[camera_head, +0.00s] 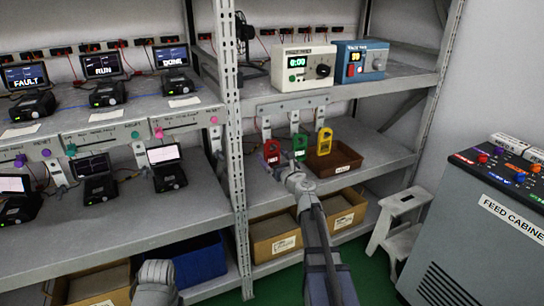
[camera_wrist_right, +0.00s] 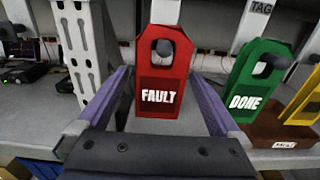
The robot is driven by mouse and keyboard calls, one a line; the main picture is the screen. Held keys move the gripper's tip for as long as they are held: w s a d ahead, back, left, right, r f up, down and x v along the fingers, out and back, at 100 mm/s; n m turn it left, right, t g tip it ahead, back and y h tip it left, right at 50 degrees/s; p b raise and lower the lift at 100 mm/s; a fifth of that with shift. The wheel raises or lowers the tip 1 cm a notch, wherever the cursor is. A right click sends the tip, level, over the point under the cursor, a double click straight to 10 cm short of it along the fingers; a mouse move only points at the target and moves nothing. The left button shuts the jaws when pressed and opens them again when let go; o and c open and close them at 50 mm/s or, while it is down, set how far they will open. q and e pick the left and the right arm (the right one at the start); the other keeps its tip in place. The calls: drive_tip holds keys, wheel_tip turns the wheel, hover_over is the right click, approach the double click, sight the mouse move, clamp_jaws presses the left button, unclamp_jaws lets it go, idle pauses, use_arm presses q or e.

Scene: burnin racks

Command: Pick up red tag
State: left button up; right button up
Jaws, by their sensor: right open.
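The red tag (camera_head: 272,153) hangs below a light rail (camera_head: 291,104) on the right-hand rack. In the right wrist view the red tag (camera_wrist_right: 164,72) reads FAULT, has a hole at its top with a dark peg end in it, and hangs upright. My right gripper (camera_head: 291,174) is just in front of it. In the right wrist view the open fingers (camera_wrist_right: 166,92) stand one on each side of the tag, which looks centred between them. Whether they touch it I cannot tell. My left gripper (camera_head: 156,275) is low at the bottom edge, its jaws unclear.
A green DONE tag (camera_wrist_right: 258,80) and a yellow tag (camera_head: 324,141) hang close to the right. A rack post (camera_head: 232,150) stands to the left. A step stool (camera_head: 398,222) and feed cabinet (camera_head: 480,250) are at right.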

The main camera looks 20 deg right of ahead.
drive_tip(key=shift+w, duration=0.35)
drive_tip(key=shift+s, duration=0.1)
drive_tip(key=c, duration=1.4)
use_arm(q)
drive_tip(key=shift+r, duration=0.1)
use_arm(e)
drive_tip(key=shift+r, duration=0.1)
